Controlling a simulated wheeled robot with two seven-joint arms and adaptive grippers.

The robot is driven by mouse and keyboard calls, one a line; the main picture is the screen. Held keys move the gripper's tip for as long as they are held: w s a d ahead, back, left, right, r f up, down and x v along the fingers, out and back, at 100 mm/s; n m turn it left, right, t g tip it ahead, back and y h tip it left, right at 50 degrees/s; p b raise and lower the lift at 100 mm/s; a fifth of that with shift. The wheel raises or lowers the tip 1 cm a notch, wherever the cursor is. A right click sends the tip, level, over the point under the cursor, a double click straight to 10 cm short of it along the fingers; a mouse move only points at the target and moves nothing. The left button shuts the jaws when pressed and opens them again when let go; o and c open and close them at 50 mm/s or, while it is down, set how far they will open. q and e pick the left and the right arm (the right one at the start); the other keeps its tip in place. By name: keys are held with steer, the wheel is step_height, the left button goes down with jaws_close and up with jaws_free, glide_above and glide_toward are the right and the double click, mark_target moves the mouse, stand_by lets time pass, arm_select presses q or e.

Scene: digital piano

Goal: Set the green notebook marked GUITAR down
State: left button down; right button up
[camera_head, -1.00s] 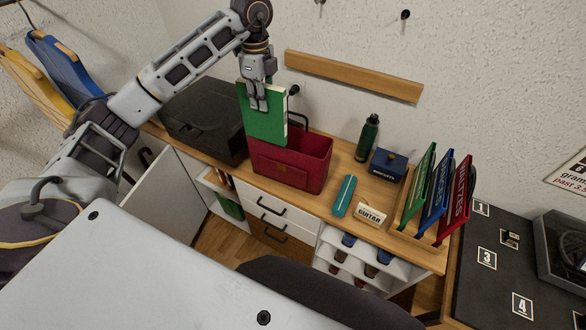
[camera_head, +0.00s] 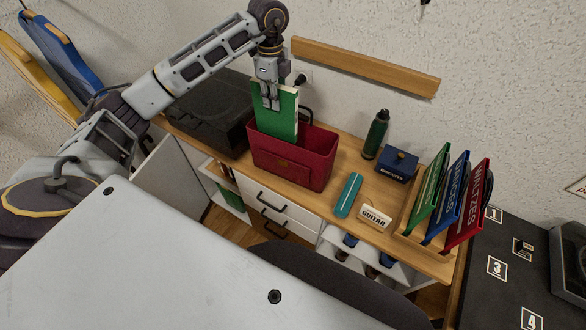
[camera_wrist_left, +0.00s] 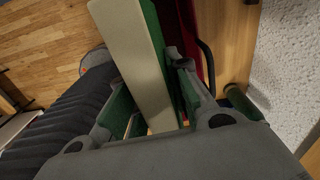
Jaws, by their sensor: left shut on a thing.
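The green notebook (camera_head: 275,122) hangs upright from my left gripper (camera_head: 270,101), which is shut on its upper edge. Its lower part is hidden behind the front wall of the red box (camera_head: 292,168), so it reaches down into the box's left part. I cannot tell whether it touches the bottom. In the left wrist view the notebook's pale page edge (camera_wrist_left: 135,62) lies between the fingers (camera_wrist_left: 155,105). No GUITAR lettering shows on the notebook. A white card reading GUITAR (camera_head: 375,217) stands on the wooden top. My right gripper is not in view.
A black case (camera_head: 207,118) stands left of the red box. A teal case (camera_head: 347,195), a green bottle (camera_head: 376,134) and a blue box (camera_head: 397,165) stand to its right. A wooden rack (camera_head: 412,236) holds green, blue and red books at the far right.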

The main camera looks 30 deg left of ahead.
mark_target(277, 130)
arm_select(q)
steer(key=f+b, duration=0.2)
steer(key=f, duration=0.5)
steer(key=shift+w+f, duration=0.15)
steer(key=shift+w, duration=0.05)
steer(key=shift+f, duration=0.1)
steer(key=shift+f, duration=0.25)
steer(key=shift+f+p, duration=0.45)
steer(key=shift+f, duration=2.35)
